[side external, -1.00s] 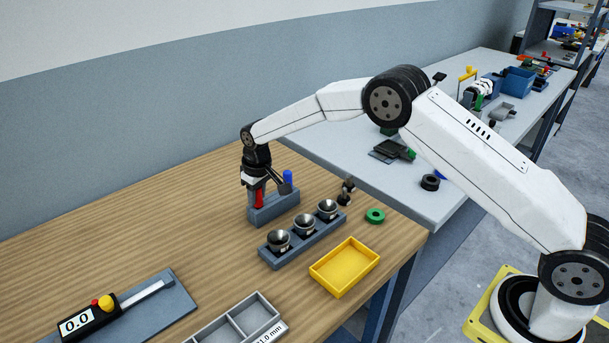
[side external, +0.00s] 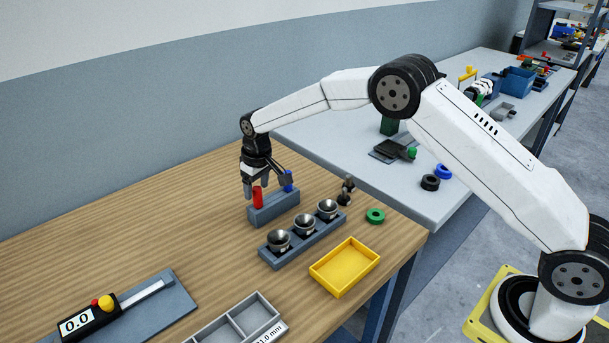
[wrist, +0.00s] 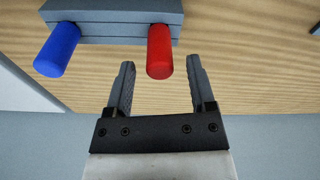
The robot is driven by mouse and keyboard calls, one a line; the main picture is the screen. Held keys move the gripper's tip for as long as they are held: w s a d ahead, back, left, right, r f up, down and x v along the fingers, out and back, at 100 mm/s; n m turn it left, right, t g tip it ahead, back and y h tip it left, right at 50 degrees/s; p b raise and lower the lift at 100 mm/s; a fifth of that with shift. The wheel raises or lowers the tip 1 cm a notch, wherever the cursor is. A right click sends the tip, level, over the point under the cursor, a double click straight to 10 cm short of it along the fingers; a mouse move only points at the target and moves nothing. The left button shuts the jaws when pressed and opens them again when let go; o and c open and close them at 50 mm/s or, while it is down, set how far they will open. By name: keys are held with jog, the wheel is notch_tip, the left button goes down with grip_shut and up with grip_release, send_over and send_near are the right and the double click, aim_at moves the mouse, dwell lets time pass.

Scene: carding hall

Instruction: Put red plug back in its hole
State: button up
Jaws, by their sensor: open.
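The red plug (side external: 258,197) stands upright in the left end of a grey block (side external: 274,209) on the wooden table. A blue plug (side external: 288,181) stands in the block's right end. In the wrist view the red plug (wrist: 160,52) and the blue plug (wrist: 57,50) both stick out of the grey block (wrist: 112,24). My gripper (side external: 266,189) is open and empty above the block, around the top of the red plug. In the wrist view my gripper's fingertips (wrist: 160,68) are apart, with the red plug ahead between them. The hole itself is hidden.
A grey rack (side external: 304,243) with metal cups stands in front of the block. A yellow tray (side external: 345,267), a green ring (side external: 375,215) and a grey divided tray (side external: 240,322) lie nearby. A gauge (side external: 90,318) lies at the front left. The table's left middle is clear.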

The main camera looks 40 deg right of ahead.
notch_tip(320, 180, up, 10)
jog(key=s, duration=0.1)
jog(key=shift+f, duration=0.15)
jog(key=shift+s+d, duration=0.15)
dwell(0.6)
jog(key=s+d+f, duration=0.1)
jog(key=s+d, duration=0.1)
jog(key=s, duration=0.8)
jog(key=s+d+f+m, duration=0.1)
jog(key=s+d, duration=0.2)
jog(key=s, duration=0.7)
jog(key=s+d+f+m+t, duration=0.1)
jog(key=s+d+f, duration=0.1)
jog(key=s, duration=0.9)
jog(key=shift+d, duration=0.35)
jog(key=shift+f, duration=0.1)
